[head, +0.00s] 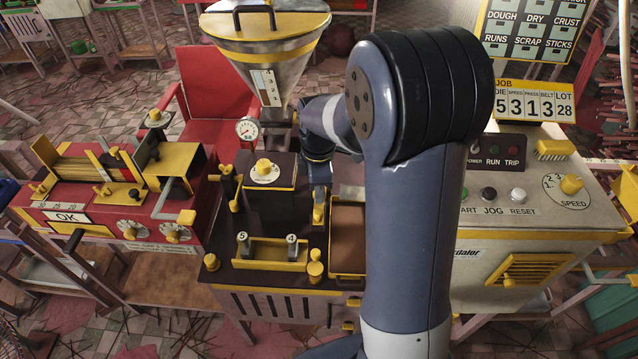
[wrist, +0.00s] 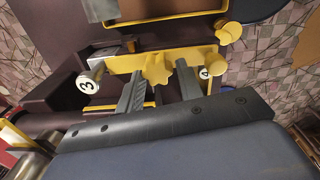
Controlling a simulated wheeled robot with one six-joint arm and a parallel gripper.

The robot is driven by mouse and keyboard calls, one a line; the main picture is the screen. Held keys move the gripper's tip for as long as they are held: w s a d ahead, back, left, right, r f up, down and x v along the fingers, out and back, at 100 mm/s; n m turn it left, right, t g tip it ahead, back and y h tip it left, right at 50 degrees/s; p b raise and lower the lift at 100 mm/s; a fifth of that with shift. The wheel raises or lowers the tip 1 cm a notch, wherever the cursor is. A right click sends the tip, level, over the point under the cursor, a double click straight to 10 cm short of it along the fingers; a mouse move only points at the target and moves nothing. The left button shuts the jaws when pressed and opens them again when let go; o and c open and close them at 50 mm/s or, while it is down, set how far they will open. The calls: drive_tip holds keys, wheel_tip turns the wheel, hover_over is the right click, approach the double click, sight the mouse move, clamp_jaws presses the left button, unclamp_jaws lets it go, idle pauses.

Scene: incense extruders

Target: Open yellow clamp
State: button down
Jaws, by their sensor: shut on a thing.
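In the wrist view a yellow star-shaped knob (wrist: 157,68) sits in front of a yellow bar (wrist: 122,63), which looks like the clamp. My gripper (wrist: 160,72) has its two dark fingers on either side of the knob, shut on it. A white disc marked 3 (wrist: 88,82) is left of the fingers, and another white disc (wrist: 205,72) is partly hidden at right. In the head view my arm hides the gripper's fingers; a small yellow part (head: 319,207) shows just below the wrist. I cannot tell whether the clamp is loose.
The dark press (head: 225,272) carries yellow knobs and discs marked 5 and 4. A red machine (head: 90,215) stands at left, a cream control box (head: 490,275) at right, and a metal hopper (head: 262,60) behind. A brown tray (head: 347,240) lies close to my arm.

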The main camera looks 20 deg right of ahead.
drive_tip(key=shift+s+a+f+g, duration=0.1)
drive_tip(key=shift+s+a+g, duration=0.05)
drive_tip(key=shift+s, duration=0.25)
drive_tip(key=shift+s+a+f+g, duration=0.1)
drive_tip(key=shift+s+g, duration=0.05)
drive_tip(key=shift+s, duration=0.2)
drive_tip(key=c, duration=1)
unclamp_jaws()
drive_tip(key=shift+s+a+r, duration=0.1)
drive_tip(key=shift+s+r, duration=0.05)
drive_tip(key=shift+s, duration=0.15)
drive_tip(key=shift+c, duration=0.2)
wheel_tip(320, 180, up, 11)
drive_tip(key=shift+w, duration=0.2)
drive_tip(key=shift+c, duration=0.2)
